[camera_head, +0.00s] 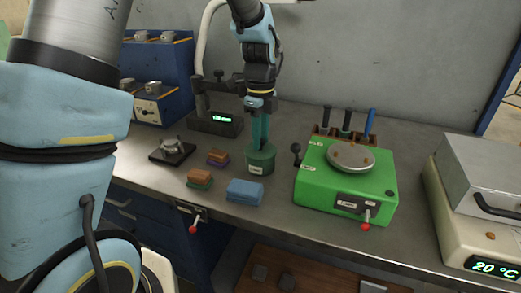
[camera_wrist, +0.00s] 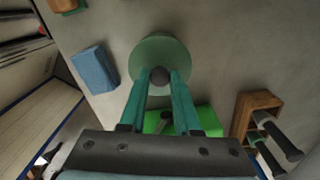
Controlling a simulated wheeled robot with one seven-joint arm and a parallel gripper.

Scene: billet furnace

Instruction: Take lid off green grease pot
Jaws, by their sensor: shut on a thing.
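The green grease pot (camera_head: 260,165) stands upright on the steel bench, with a pale label on its front. Its round green lid (camera_wrist: 161,52) fills the upper middle of the wrist view, with a dark knob (camera_wrist: 159,75) on top. My gripper (camera_head: 260,146) points straight down over the pot. Its teal fingers (camera_wrist: 160,78) are shut on the knob from both sides. The lid appears seated on the pot in the head view. The fingers partly hide the lid's top, and the pot body is hidden below the lid in the wrist view.
A blue block (camera_head: 245,190) lies just in front of the pot. Small colored blocks (camera_head: 200,178) lie to the left. A green machine (camera_head: 345,190) with a round metal plate stands to the right, before a wooden tool rack (camera_head: 338,135). A black device (camera_head: 215,122) stands behind.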

